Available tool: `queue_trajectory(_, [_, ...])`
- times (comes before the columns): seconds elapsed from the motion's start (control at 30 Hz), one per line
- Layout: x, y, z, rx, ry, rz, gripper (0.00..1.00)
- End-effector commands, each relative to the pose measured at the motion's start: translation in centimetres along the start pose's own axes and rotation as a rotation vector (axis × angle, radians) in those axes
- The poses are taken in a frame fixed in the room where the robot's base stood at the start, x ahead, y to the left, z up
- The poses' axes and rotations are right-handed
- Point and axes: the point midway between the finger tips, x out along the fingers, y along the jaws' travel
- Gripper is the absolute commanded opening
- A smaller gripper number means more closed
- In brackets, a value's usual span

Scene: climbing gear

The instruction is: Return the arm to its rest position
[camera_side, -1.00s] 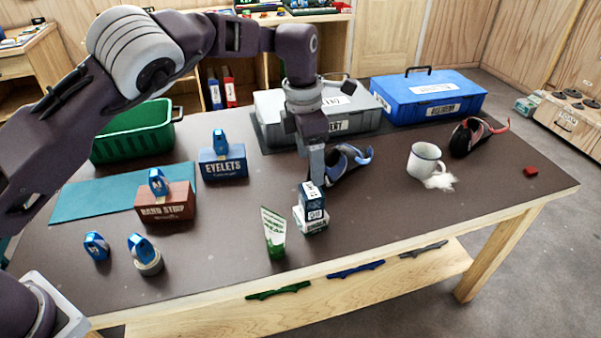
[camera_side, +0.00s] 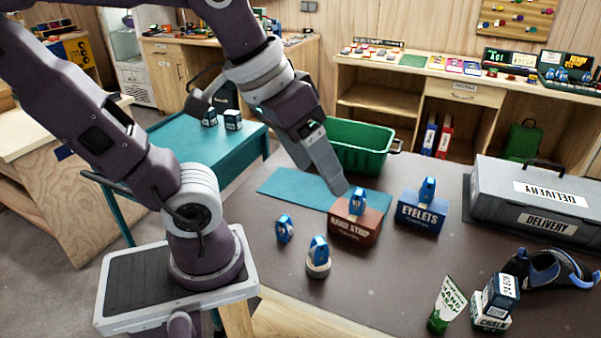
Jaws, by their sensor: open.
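My gripper (camera_side: 338,186) points down and to the right, its tip in front of the teal mat and close beside the blue pulley-like piece (camera_side: 357,200) on the brown HAND STRIP box (camera_side: 352,229). I cannot tell its exact height or whether it touches. It is open, with nothing seen between the fingers. My arm reaches over the table (camera_side: 390,275) from its base at the left. A small dark-blue box (camera_side: 501,293) sits on a white CHALK box (camera_side: 489,319) at the lower right, apart from my gripper.
The EYELETS box (camera_side: 422,215) bears another blue piece. Blue pieces stand at the table's left, one (camera_side: 319,251) on a tape roll. A green crate (camera_side: 352,147), grey DELIVERY case (camera_side: 535,202), white-green tube (camera_side: 446,304) and harness-like item (camera_side: 552,266) surround the clear middle.

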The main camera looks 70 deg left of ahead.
Motion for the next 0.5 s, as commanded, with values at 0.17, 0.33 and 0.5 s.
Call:
queue_trajectory(0.17, [0.5,-1.3,2.8,0.199,0.046,-0.052,0.74])
queue_trajectory(0.33, [0.5,-1.3,2.8,0.205,0.045,-0.052,0.74])
queue_trajectory(0.5, [0.4,-1.2,2.8,0.202,0.045,-0.051,0.74])
